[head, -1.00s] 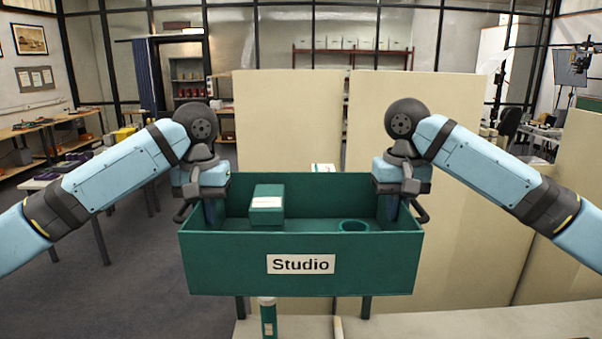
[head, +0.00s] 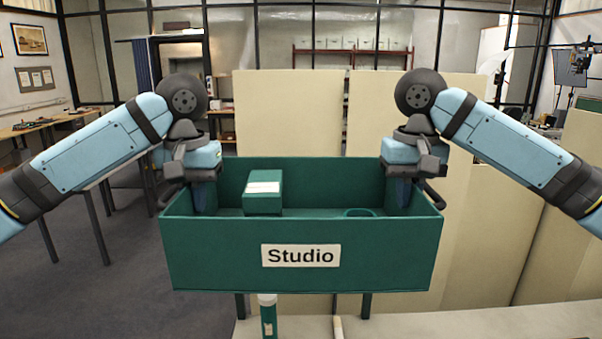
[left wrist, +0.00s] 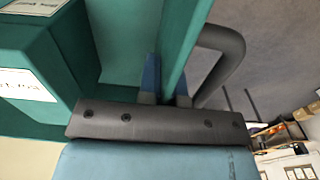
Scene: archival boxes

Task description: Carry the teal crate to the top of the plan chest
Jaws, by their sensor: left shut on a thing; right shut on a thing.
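The teal crate (head: 215,262), with a "Studio" label on its front, is held level in front of me. It holds a small teal box (head: 263,206) with a white label and a round teal object (head: 360,212), mostly hidden by the front wall. My left gripper (head: 205,195) is shut on the crate's left wall; the left wrist view shows this wall (left wrist: 184,45) between its fingers. My right gripper (head: 399,192) is shut on the right wall; its fingertips are partly hidden. I cannot tell which surface is the plan chest's top.
A pale surface (head: 420,322) lies low at the front, with a teal tube (head: 268,318) upright near its left end. Tall cream panels (head: 290,110) stand behind the crate and to the right. Open grey floor (head: 100,290) lies to the left.

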